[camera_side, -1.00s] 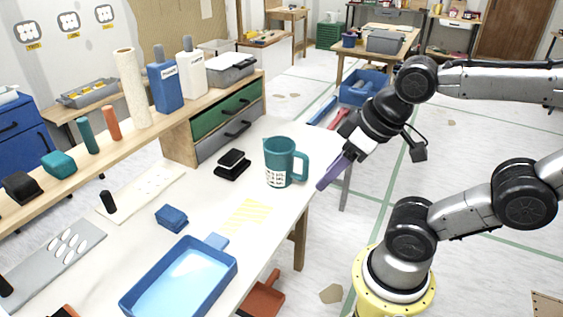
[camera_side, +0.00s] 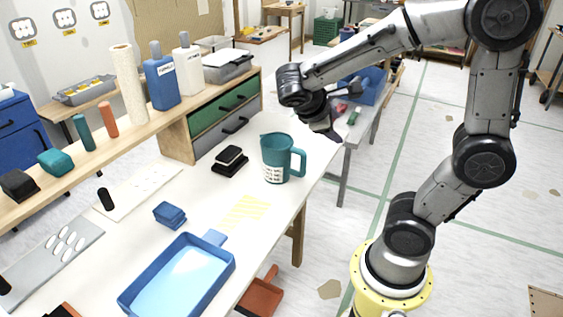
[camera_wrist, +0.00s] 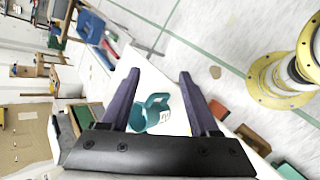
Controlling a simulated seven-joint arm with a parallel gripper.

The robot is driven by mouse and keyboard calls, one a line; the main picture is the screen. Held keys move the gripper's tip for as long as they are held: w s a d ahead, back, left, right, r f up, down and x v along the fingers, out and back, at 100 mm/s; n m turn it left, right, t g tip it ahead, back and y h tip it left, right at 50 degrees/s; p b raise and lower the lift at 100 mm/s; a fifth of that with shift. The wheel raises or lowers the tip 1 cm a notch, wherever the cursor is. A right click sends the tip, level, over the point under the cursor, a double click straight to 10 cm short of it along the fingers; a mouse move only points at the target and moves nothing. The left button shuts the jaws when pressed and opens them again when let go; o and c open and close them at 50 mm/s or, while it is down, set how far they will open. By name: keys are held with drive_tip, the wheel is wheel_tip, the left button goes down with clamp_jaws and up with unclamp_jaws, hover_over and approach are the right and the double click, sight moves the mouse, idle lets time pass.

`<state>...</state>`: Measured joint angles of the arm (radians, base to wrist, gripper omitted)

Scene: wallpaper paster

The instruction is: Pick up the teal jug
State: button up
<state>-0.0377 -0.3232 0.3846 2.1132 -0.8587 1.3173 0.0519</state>
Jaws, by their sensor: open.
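The teal jug (camera_side: 274,157) stands upright on the white table near its right edge, with its handle towards the right and a white printed label on its side. In the wrist view the jug (camera_wrist: 152,112) shows between the two purple fingers of my gripper (camera_wrist: 156,78), which are spread apart and empty. In the side view my gripper (camera_side: 328,130) is up and to the right of the jug, clear of it. Its fingertips are hard to make out there.
A blue tray (camera_side: 150,303) and a small blue block (camera_side: 169,214) lie on the table (camera_side: 205,215). A black stamp-like item (camera_side: 230,158) sits left of the jug. A wooden drawer unit (camera_side: 178,143) stands behind it, with bottles on top.

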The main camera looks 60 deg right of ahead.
sight(301, 163)
drive_tip(key=w+d+f+n+h, duration=0.3)
drive_tip(key=w+f+n+h, duration=0.4)
drive_tip(key=w, duration=0.4)
wheel_tip(301, 163, down, 16)
drive_tip(key=n+t+h, duration=0.1)
drive_tip(key=n+t, duration=0.3)
drive_tip(key=n, duration=0.5)
drive_tip(key=d, duration=0.2)
drive_tip(key=w+d, duration=0.1)
drive_tip(key=d, duration=0.4)
drive_tip(key=shift+w+d+r, duration=0.1)
drive_tip(key=shift+w+d, duration=0.2)
drive_tip(key=d, duration=0.5)
drive_tip(key=shift+w+d+r, duration=0.1)
drive_tip(key=shift+w+d, duration=0.05)
drive_tip(key=shift+c, duration=0.2)
clamp_jaws()
